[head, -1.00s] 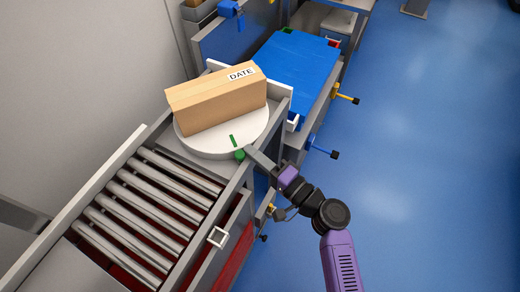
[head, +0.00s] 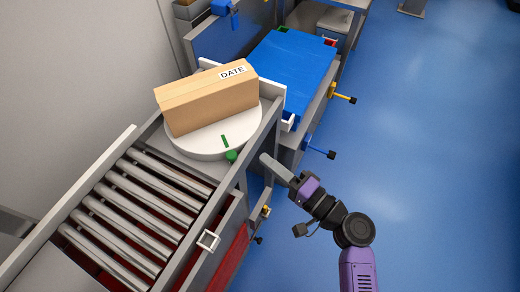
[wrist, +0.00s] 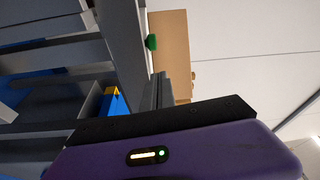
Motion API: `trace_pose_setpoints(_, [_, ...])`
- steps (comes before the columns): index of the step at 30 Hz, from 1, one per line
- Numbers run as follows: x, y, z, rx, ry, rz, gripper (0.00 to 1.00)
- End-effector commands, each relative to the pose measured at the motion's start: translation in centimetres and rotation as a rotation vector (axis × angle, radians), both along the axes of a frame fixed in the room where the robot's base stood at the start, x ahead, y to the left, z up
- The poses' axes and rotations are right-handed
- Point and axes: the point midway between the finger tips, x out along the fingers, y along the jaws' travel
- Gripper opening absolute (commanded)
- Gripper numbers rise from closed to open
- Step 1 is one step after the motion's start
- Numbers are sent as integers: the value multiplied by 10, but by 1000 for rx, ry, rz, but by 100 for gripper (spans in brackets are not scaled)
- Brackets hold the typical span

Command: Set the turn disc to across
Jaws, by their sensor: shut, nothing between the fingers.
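The white round turn disc (head: 200,141) sits at the end of the roller track. A tan box marked DATE (head: 205,100) lies on it, slanting up to the right. A green line (head: 224,140) on the disc points toward a green knob (head: 232,156) at its near edge. My gripper (head: 265,158) is shut and empty, just right of the frame rail and apart from the knob. The wrist view also shows the green knob (wrist: 151,42) and the box (wrist: 172,40) beyond the rail.
Metal rollers (head: 140,205) lie in the near left track. A blue surface (head: 290,72) lies beyond the disc. Levers with a yellow (head: 341,96) and a blue mount (head: 318,150) stick out to the right. The blue floor at right is clear.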

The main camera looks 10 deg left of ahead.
Motion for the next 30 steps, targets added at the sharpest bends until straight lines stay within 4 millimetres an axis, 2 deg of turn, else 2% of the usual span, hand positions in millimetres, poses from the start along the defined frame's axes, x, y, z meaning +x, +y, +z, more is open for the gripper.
trace_pose_setpoints(6, [-21,-16,-2,1,1,0,0])
trace_pose_setpoints(9, [-24,-19,2,0,-2,0,20])
trace_pose_setpoints(11, [-22,-20,12,-1,-11,1,31])
trace_pose_setpoints(12, [-18,-19,22,-2,-21,4,34])
trace_pose_setpoints(16, [-1,-11,58,-73,-93,38,34])
trace_pose_setpoints(19, [8,0,75,-260,-270,113,34])
trace_pose_setpoints(24, [11,12,76,-571,-597,261,34])
trace_pose_setpoints(26, [10,14,72,-672,-718,322,34])
trace_pose_setpoints(30, [2,13,50,-846,-953,455,34])
